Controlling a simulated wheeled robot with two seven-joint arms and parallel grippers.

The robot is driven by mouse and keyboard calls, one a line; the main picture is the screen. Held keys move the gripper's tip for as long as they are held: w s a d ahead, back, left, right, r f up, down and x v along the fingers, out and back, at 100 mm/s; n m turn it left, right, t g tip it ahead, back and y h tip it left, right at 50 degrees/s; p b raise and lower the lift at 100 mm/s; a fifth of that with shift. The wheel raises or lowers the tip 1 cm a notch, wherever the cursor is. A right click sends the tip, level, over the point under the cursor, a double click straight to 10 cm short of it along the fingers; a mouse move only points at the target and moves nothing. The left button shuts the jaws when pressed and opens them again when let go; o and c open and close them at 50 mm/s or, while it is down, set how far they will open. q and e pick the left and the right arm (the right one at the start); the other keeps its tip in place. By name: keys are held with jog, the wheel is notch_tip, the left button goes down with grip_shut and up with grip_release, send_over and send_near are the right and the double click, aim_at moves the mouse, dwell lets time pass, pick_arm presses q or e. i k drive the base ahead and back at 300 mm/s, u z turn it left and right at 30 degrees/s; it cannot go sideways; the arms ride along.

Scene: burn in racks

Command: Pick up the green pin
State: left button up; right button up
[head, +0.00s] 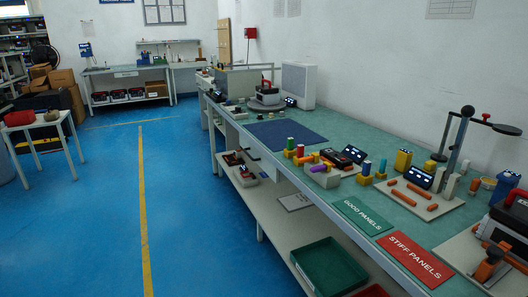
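A small upright green pin (290,143) stands on the long workbench (262,123), just right of the dark blue mat (278,134). It is in a cluster with an orange-red pin (300,151) and a purple pin (316,158). The pin is small in the head view, and I cannot tell how its lower end is seated. Neither of my grippers is in view.
Blue pins (366,168) on yellow bases stand farther right. Green (362,215) and red (414,258) panel signs lie near the front edge. A green bin (328,268) is on the lower shelf. The blue floor at left is open.

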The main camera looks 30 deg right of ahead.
aim_at(289, 141)
jog(key=u, duration=0.25)
jog(key=i, duration=1.8)
jog(key=z, duration=0.9)
jog(key=i, duration=1.2)
jog(key=z, duration=1.3)
